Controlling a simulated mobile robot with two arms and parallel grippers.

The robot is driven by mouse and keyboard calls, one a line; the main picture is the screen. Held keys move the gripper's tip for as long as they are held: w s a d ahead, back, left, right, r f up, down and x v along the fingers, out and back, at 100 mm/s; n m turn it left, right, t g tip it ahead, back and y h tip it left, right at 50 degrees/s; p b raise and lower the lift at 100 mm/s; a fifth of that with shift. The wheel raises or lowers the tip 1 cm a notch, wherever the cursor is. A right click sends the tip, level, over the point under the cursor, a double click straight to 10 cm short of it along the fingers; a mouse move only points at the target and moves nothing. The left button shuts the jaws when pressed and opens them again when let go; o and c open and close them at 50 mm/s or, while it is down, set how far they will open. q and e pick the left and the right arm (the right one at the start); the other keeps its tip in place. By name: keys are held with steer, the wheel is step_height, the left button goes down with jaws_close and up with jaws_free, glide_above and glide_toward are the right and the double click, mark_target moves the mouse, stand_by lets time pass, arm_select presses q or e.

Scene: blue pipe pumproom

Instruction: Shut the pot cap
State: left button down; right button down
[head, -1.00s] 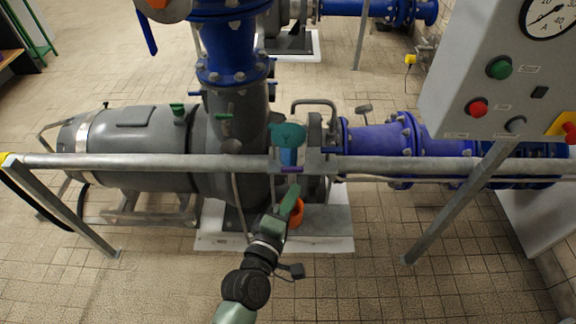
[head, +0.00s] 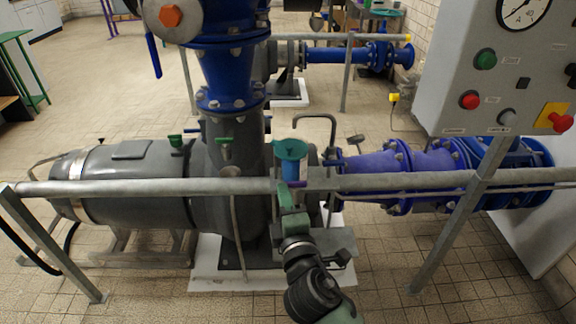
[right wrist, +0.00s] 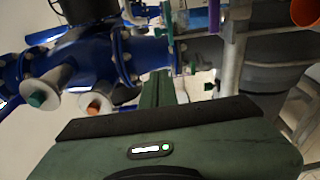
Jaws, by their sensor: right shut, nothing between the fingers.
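The pot (head: 291,172) is a small blue cylinder behind the grey rail, beside the pump. A round teal cap (head: 290,149) shows at its top, its broad face towards me. I cannot tell exactly how far it stands open. My right gripper (head: 288,194) is shut and empty, pointing up just below and in front of the pot, near the rail. The right wrist view shows its green fingers (right wrist: 167,87) close together, with nothing between them. The rail and gripper hide the pot's lower part. My left gripper is not in view.
A grey horizontal rail (head: 130,187) crosses in front of the pump (head: 130,170). A bent grey pipe (head: 315,117) rises behind the pot. Blue pipework (head: 400,165) and a control box (head: 490,70) stand to the right.

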glide_toward(286, 158)
steer(key=w+a+r, duration=0.3)
steer(key=a, duration=0.1)
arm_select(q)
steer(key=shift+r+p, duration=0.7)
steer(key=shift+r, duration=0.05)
arm_select(e)
steer(key=shift+w+d+f, duration=0.1)
steer(key=shift+w+d, duration=0.25)
steer(key=shift+w, duration=0.3)
steer(key=shift+w+d+f, duration=0.1)
steer(key=shift+w+d, duration=0.3)
steer(key=shift+w, duration=0.25)
steer(key=shift+w+d+f, duration=0.1)
steer(key=shift+w+d, duration=0.25)
steer(key=shift+w, duration=0.3)
steer(key=shift+d, duration=0.1)
